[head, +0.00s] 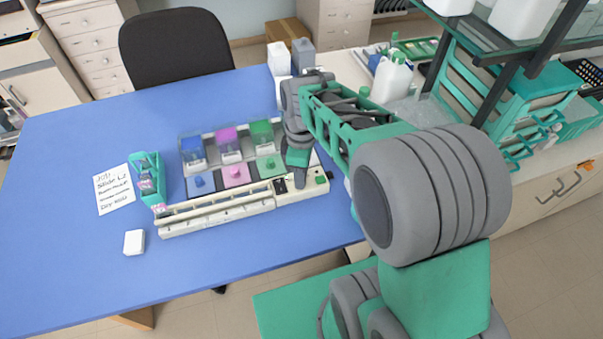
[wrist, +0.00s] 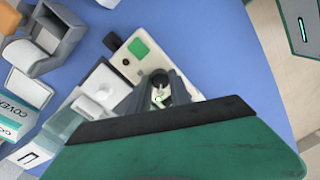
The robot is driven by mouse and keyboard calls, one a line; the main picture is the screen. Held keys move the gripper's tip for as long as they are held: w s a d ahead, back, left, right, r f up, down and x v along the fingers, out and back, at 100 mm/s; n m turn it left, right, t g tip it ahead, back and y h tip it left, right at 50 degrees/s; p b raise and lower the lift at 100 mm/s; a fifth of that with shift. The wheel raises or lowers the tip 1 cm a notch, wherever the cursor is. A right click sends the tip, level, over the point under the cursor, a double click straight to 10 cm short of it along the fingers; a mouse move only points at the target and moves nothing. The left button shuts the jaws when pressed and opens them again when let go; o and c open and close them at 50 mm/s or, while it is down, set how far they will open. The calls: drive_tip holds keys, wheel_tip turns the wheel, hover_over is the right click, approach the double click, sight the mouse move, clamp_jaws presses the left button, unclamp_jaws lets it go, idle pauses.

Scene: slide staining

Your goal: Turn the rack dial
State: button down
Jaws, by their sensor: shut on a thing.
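The staining machine (head: 217,210) stands on the blue table with blue, pink and green stations. Its cream control panel (wrist: 182,67) is at its right end. A dark round dial with a pale mark (wrist: 158,80) sits on that panel. My gripper (wrist: 157,92) is over the panel, its two grey fingers closed on the sides of the dial. In the head view my gripper (head: 301,182) reaches down onto the panel and hides the dial. A green square button (wrist: 138,48) is next to the dial, apart from the fingers.
A teal slide rack (head: 149,180), a handwritten note (head: 115,189) and a small white block (head: 134,242) lie left of the machine. Bottles (head: 391,78) and a glass shelf (head: 535,40) stand at the right. The table's front left is clear.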

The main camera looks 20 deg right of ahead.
drive_tip(key=shift+m, duration=0.4)
drive_tip(key=m, duration=0.4)
drive_tip(key=shift+b, duration=0.35)
drive_tip(key=shift+m, duration=2.5)
drive_tip(key=c, duration=1.2)
unclamp_jaws()
drive_tip(key=r, duration=0.4)
drive_tip(key=r+b, duration=0.1)
drive_tip(key=r, duration=0.3)
drive_tip(key=shift+d, duration=0.2)
